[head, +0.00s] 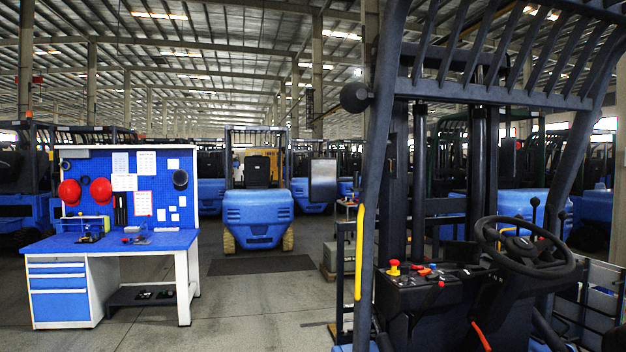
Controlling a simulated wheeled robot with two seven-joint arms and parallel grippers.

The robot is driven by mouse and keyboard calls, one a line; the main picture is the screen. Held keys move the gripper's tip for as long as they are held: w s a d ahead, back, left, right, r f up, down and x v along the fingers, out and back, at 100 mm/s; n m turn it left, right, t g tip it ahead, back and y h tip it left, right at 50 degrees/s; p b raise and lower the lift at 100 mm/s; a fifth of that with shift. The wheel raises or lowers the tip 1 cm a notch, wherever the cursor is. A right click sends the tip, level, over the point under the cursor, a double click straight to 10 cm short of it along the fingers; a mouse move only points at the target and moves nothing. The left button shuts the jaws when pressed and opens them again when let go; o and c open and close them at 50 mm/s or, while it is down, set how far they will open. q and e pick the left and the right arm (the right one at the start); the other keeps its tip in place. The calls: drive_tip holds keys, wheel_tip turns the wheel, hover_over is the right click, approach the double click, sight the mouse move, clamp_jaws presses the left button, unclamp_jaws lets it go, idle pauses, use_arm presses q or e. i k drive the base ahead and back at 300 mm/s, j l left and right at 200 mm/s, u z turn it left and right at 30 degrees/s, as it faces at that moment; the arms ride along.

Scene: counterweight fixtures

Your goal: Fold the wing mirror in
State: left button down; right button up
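The wing mirror (323,180) appears as a grey, upright rectangular panel with a dark rim. It sticks out to the left of the near forklift's dark front post (378,150), at about mid-height of the post. Its mounting arm is hard to make out. Neither of my grippers is in the head view, so nothing of mine shows near the mirror.
The near forklift's cab fills the right, with a steering wheel (525,247), a red knob (393,267) and a yellow grab handle (359,252). A blue workbench (110,241) stands left. A blue forklift (258,212) stands behind. Open floor (255,310) lies between.

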sight(323, 180)
drive_tip(key=i+j+z, duration=0.35)
drive_tip(key=i+j, duration=0.6)
drive_tip(key=i, duration=0.25)
drive_tip(key=i+j+z, duration=0.35)
drive_tip(key=i+j, duration=0.7)
drive_tip(key=j, duration=0.2)
